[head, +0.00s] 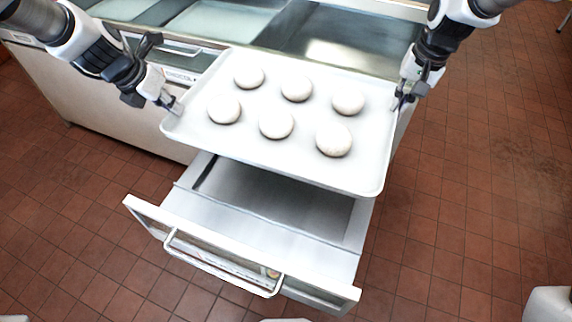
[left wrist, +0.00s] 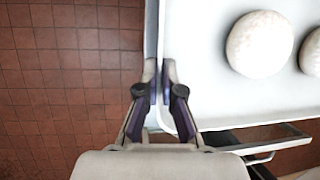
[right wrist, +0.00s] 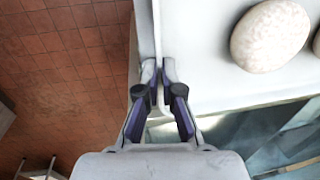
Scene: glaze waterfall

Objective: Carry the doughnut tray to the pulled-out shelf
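The white doughnut tray (head: 222,142) carries several pale round doughnuts (head: 276,122). It is held up between my two grippers, over the back part of the pulled-out shelf (head: 310,252), and looks slightly tilted in the head view. My left gripper (head: 175,105) is shut on the tray's left rim; the left wrist view shows its fingers (left wrist: 166,92) pinching the edge. My right gripper (head: 402,98) is shut on the right rim, with its fingers (right wrist: 160,85) closed on the edge in the right wrist view. The tray hides the rear of the shelf.
The shelf's front panel has a bar handle (head: 222,268). Behind the tray stands a long metal counter (head: 100,100) with sunken glass or metal compartments (head: 345,38). Open red tiled floor (head: 480,170) lies to the right and left. A pale object (head: 548,305) shows at bottom right.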

